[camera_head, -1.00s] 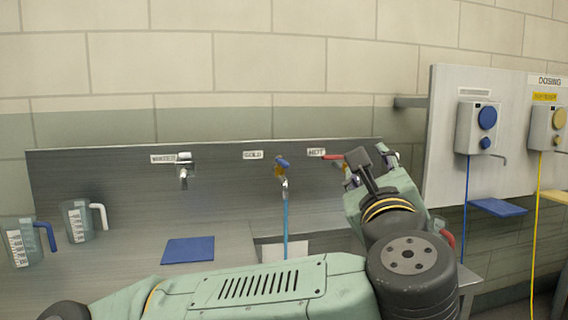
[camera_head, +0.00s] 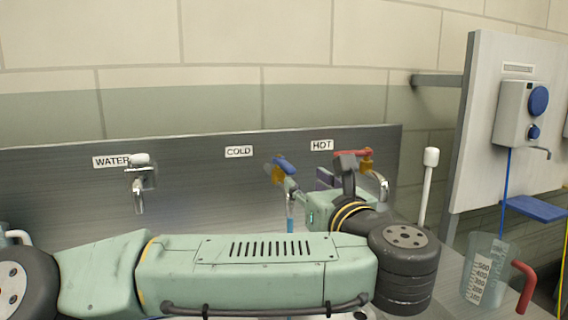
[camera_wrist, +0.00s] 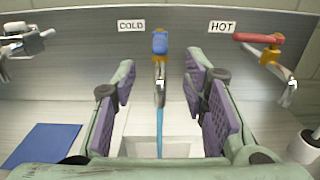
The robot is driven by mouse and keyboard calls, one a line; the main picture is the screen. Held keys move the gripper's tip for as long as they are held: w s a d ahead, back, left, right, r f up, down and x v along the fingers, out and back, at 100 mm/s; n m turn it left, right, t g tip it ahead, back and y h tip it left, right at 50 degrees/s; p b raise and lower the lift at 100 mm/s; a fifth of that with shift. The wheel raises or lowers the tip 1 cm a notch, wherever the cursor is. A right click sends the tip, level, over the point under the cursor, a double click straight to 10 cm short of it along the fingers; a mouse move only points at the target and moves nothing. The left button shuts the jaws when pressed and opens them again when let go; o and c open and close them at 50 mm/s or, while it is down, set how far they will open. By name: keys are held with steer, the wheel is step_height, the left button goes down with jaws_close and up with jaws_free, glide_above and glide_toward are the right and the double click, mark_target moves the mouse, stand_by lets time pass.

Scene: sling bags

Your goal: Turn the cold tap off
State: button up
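The cold tap (camera_head: 283,168) is brass with a blue lever, beneath the COLD label on the steel back panel. A blue stream (camera_head: 290,213) runs down from its spout. In the wrist view the blue lever (camera_wrist: 160,43) is upper centre, above the spout and stream (camera_wrist: 159,130). My gripper (camera_wrist: 160,70) is open and empty, its purple-padded fingers left and right of the tap in the picture. Whether they are level with the tap in depth I cannot tell. In the head view my arm hides part of the gripper and the basin.
The hot tap (camera_head: 366,160), with a red lever, is just right of my gripper. The water tap (camera_head: 140,183) is at left. A jug with a red handle (camera_head: 488,270) and a white upright handle (camera_head: 427,185) stand right. A blue mat (camera_wrist: 42,145) lies at left.

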mark_target(292, 168)
steer(key=p+x, duration=0.2)
steer(key=x, duration=0.7)
steer(key=shift+r+p, duration=0.1)
steer(key=shift+p, duration=0.3)
steer(key=shift+w+a, duration=0.2)
steer(key=shift+w, duration=0.35)
steer(key=shift+c, duration=0.5)
jaws_close()
